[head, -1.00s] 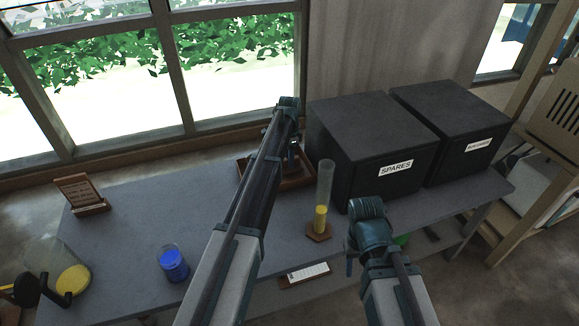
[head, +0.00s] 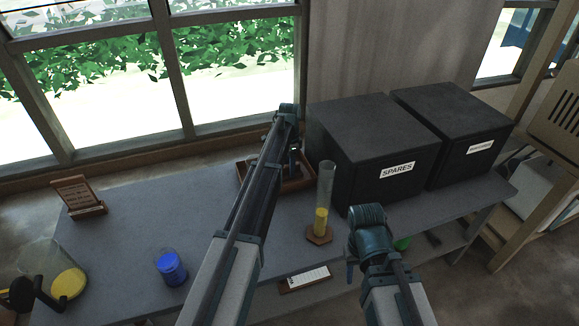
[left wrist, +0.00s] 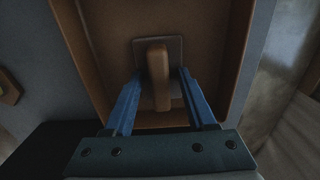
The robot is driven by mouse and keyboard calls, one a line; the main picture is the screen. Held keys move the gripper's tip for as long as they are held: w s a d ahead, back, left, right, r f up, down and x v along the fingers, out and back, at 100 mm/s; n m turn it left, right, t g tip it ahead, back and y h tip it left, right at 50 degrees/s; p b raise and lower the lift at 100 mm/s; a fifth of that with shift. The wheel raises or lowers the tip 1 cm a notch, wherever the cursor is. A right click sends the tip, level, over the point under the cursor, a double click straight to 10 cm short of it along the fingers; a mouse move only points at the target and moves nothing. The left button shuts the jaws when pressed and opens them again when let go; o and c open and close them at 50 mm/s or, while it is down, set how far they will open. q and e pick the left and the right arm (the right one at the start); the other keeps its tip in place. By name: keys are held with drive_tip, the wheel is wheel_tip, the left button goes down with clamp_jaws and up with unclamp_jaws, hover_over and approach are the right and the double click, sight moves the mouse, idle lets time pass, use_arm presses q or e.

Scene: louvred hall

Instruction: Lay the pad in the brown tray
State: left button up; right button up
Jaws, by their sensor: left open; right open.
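In the left wrist view the tray (left wrist: 238,75) surrounds the pad (left wrist: 173,45), a small grey square plate with an upright tan grip. The pad appears to lie on the tray floor. My left gripper (left wrist: 158,78) is open, its blue fingers on either side of the grip with gaps showing. My right gripper (head: 350,272) is open near the table's front edge, its fingers mostly hidden.
A clear cylinder with yellow contents (head: 322,216) stands just right of my left arm. Two black boxes, one labelled SPARES (head: 376,145), fill the table's right back. A blue jar (head: 171,268), a wooden sign (head: 76,193) and a yellow-bottomed jar (head: 69,284) stand left.

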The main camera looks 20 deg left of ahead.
use_arm(q)
drive_tip(key=shift+r, duration=0.15)
wheel_tip(320, 180, up, 12)
drive_tip(key=p, duration=1.2)
drive_tip(key=s+d+n, duration=0.3)
drive_tip(key=s+n, duration=0.2)
drive_tip(key=s, duration=1.1)
drive_tip(key=s+d+n, duration=0.2)
drive_tip(key=s+n, duration=0.4)
drive_tip(key=s, duration=0.9)
drive_tip(key=s+d+m+y, duration=0.1)
drive_tip(key=s+d+m, duration=0.4)
drive_tip(key=d, duration=0.7)
wheel_tip(320, 180, up, 15)
drive_tip(key=n+p, duration=0.1)
drive_tip(key=p, duration=1.4)
drive_tip(key=shift+s+a, duration=0.25)
drive_tip(key=shift+s, duration=0.1)
